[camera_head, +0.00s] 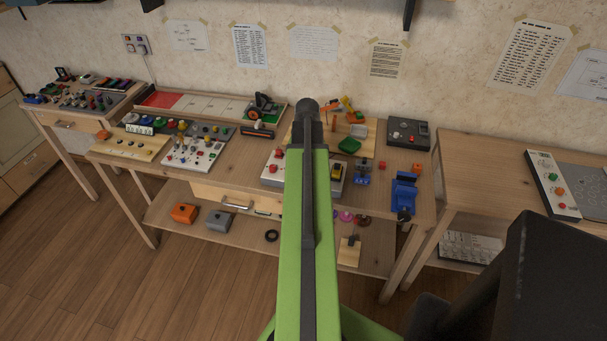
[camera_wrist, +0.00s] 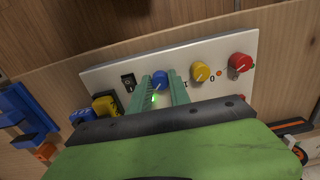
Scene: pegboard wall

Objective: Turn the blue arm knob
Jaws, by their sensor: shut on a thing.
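The blue knob (camera_wrist: 160,78) sits on a pale panel (camera_wrist: 112,68) in the wrist view. My gripper (camera_wrist: 163,84) has its two green fingers on either side of the blue knob and is shut on it. A small green light (camera_wrist: 153,99) glows just below the knob, between the fingers. In the head view my green arm reaches over the table and hides the blue knob; part of the pale panel (camera_head: 270,178) shows left of the arm.
A yellow knob (camera_wrist: 201,72) and a red knob (camera_wrist: 240,64) are right of the blue one. A black switch (camera_wrist: 128,82) is on its left. A yellow-and-black item (camera_wrist: 105,105) and blue parts (camera_wrist: 37,120) lie further left. Other boards crowd the table (camera_head: 240,151).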

